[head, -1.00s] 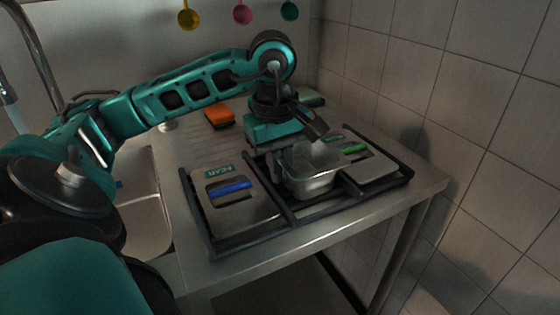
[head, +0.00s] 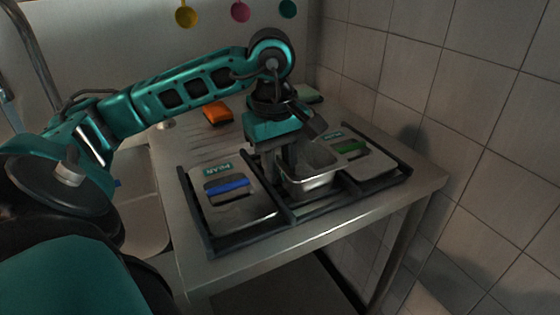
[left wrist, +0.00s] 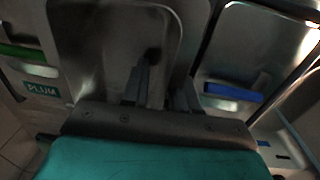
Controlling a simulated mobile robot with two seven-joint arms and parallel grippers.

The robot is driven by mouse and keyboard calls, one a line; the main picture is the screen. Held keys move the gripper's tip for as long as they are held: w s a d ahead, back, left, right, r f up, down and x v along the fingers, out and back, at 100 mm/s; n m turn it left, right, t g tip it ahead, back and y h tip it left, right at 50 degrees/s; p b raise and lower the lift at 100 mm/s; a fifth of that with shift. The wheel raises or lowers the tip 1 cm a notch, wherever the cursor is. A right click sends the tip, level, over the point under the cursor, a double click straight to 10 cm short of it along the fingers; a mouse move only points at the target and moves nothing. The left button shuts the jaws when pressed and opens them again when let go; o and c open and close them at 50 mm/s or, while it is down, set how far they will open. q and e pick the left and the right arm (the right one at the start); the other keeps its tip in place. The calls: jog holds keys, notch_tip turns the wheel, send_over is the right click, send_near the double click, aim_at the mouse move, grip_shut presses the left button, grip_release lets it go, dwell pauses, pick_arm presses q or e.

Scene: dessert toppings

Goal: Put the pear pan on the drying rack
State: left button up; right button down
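My left gripper (head: 280,162) points down at this pan's left side. In the left wrist view its two dark fingers (left wrist: 160,88) stand apart near the pan's wall, and I see no firm grip. I cannot tell which part is the drying rack. My right gripper is not in view.
A second flat steel piece with a green handle (head: 352,147) is at the frame's right; its PLUM label (left wrist: 41,91) shows in the wrist view. An orange sponge (head: 217,114) lies behind on the counter. A sink (head: 142,225) is at left, a tiled wall (head: 470,110) at right.

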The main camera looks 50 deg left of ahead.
pick_arm(q)
jog(key=shift+s, duration=0.15)
